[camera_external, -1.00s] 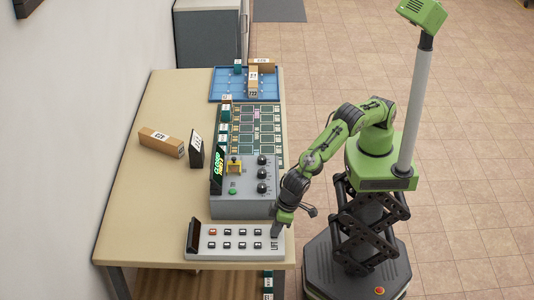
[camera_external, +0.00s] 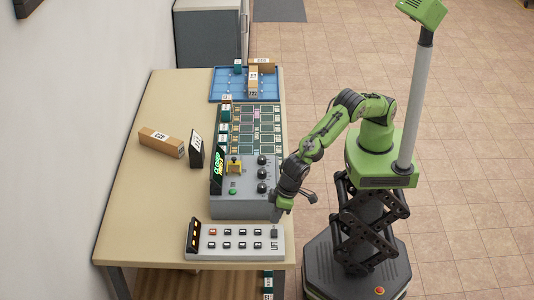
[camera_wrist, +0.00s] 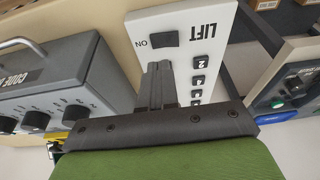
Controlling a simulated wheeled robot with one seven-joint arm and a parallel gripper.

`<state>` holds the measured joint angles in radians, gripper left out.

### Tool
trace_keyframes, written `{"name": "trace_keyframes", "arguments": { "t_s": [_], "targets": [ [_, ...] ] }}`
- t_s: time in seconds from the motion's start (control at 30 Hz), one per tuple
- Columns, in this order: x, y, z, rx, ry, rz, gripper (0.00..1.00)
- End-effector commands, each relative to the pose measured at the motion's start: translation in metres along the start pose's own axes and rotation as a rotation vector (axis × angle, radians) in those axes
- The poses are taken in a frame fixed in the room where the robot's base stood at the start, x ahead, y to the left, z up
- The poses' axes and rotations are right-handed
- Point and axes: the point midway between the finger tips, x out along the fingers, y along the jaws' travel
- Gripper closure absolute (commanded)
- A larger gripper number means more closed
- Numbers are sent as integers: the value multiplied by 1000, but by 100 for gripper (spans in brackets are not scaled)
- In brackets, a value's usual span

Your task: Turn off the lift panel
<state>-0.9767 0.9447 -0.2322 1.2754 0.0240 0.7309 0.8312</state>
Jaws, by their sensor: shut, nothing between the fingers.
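The lift panel (camera_external: 235,246) is a pale sloped box with rows of dark buttons, at the front end of the table. Its small dark display (camera_external: 194,238) at the left shows orange marks. The dark switch (camera_external: 274,233) sits at the panel's right end. In the wrist view the switch (camera_wrist: 164,39) has "ON" printed beside it and "LIFT" near it. My gripper (camera_external: 278,217) is shut and empty, just above and behind the switch, seemingly clear of it. In the wrist view my shut fingertips (camera_wrist: 160,68) point at the switch, close to its edge.
A grey control box (camera_external: 245,195) with knobs and a yellow lever stands right behind the lift panel; its handle shows in the wrist view (camera_wrist: 20,44). A cardboard box (camera_external: 161,143) and a small dark sign (camera_external: 197,144) stand farther back. The table's left part is clear.

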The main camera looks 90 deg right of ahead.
Motion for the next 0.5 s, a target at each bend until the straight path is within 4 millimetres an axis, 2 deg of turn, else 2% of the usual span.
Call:
{"name": "trace_keyframes", "arguments": {
  "t_s": [0.03,0.3,0.5],
  "targets": [
    [-19,-2,-2,0,2,-6,100],
    [-79,0,0,-1,1,-4,100],
    [-100,1,0,-2,0,-2,100]
  ]
}}
